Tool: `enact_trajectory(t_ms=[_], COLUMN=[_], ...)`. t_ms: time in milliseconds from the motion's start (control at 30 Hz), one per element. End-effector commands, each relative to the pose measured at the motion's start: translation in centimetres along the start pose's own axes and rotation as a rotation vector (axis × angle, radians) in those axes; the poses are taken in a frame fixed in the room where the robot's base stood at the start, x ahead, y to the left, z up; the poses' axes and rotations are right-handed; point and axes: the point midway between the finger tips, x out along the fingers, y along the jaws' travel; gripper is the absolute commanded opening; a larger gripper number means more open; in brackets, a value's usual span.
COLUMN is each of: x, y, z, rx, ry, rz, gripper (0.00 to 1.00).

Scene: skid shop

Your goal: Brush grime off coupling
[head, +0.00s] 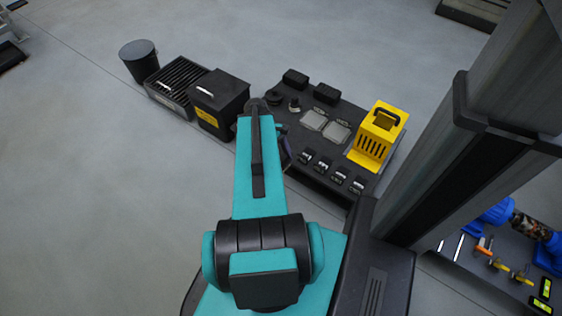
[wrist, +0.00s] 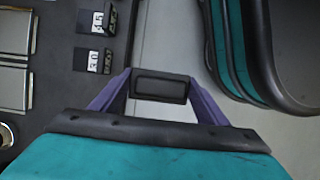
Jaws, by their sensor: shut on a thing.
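The coupling (head: 531,226) is a mottled brown and grey band between blue pipe ends (head: 497,212) at the lower right of the head view. My gripper (wrist: 160,84) shows purple fingers in the wrist view, shut on a dark rectangular block (wrist: 160,90). I cannot tell from its visible face whether this is a brush. In the head view my arm mostly hides the gripper, beside the left edge of the dark bench, well away from the coupling. Orange and yellow handled tools (head: 497,265) lie on the dark surface by the coupling.
The dark bench (head: 285,118) carries grey plates (head: 337,132), small numbered blocks (head: 323,165) and a yellow slotted box (head: 378,137). A black bin (head: 218,100), a grated box (head: 178,84) and a bucket (head: 140,62) stand left. Floor at left is clear.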

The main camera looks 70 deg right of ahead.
Motion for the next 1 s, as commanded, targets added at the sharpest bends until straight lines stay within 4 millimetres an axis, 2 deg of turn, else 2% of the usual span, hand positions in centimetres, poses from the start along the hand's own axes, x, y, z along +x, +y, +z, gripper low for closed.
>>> enact_trajectory(t_ms=[333, 367, 467, 633, 767, 867, 1000], x=[0.0, 0.0, 0.0, -0.3, -1.5, -3.0, -6.2], y=[0.0, 0.0, 0.0, 0.0, -0.1, -0.2, -0.7], z=[0.0, 0.0, 0.0, -0.1, -0.4, -0.9, -1.9], rx=[0.0, 0.0, 0.0, -0.003, -0.016, -0.035, -0.075], ry=[0.0, 0.0, 0.0, 0.0, 0.001, 0.001, -0.001], rz=[0.0, 0.0, 0.0, 0.002, 0.008, 0.017, 0.033], gripper=[0.45, 0.66, 0.5, 0.5, 0.5, 0.5, 0.5])
